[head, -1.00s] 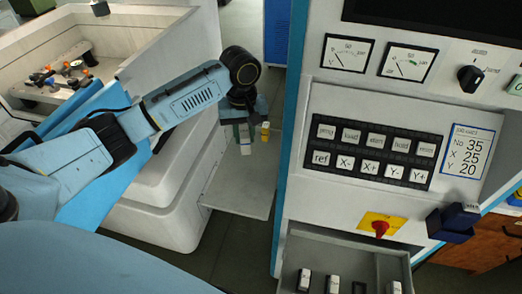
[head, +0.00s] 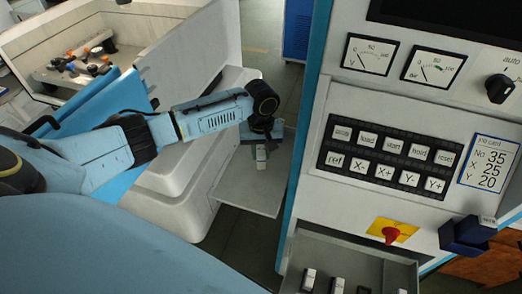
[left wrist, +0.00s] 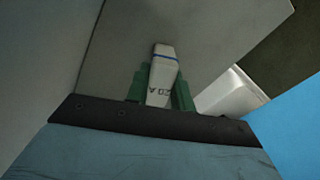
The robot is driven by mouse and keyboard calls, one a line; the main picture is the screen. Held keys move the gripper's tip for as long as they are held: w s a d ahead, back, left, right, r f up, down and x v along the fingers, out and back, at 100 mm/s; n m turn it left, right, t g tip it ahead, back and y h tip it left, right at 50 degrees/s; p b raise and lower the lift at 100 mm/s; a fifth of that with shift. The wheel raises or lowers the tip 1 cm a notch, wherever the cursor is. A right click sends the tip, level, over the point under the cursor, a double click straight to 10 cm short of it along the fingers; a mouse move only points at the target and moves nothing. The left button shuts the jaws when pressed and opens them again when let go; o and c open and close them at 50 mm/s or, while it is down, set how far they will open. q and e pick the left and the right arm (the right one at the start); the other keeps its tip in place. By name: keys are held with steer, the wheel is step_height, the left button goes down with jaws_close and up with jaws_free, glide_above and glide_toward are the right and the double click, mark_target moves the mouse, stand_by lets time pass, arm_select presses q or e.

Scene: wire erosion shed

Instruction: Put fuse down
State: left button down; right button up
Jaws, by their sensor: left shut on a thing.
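My left gripper (head: 261,150) is shut on a fuse (head: 261,153) over the grey shelf (head: 247,192). In the left wrist view the fuse (left wrist: 163,72) is a pale block with a blue band and the marking 20 A. It sits between the green fingers of the gripper (left wrist: 160,92), and its far end sticks out past them. The grey shelf (left wrist: 115,55) fills the background there. I cannot tell whether the fuse touches the shelf. My right gripper is not in view.
The control panel (head: 345,215) with buttons, dials and a red switch (head: 390,235) stands to the right. Below it is an open drawer (head: 365,262) with several pale blocks. The white machine (head: 165,190) is on the left. The shelf's front part is bare.

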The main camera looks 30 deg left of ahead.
arm_select(q)
steer(key=shift+f, duration=0.1)
steer(key=c, duration=1.2)
jaws_free()
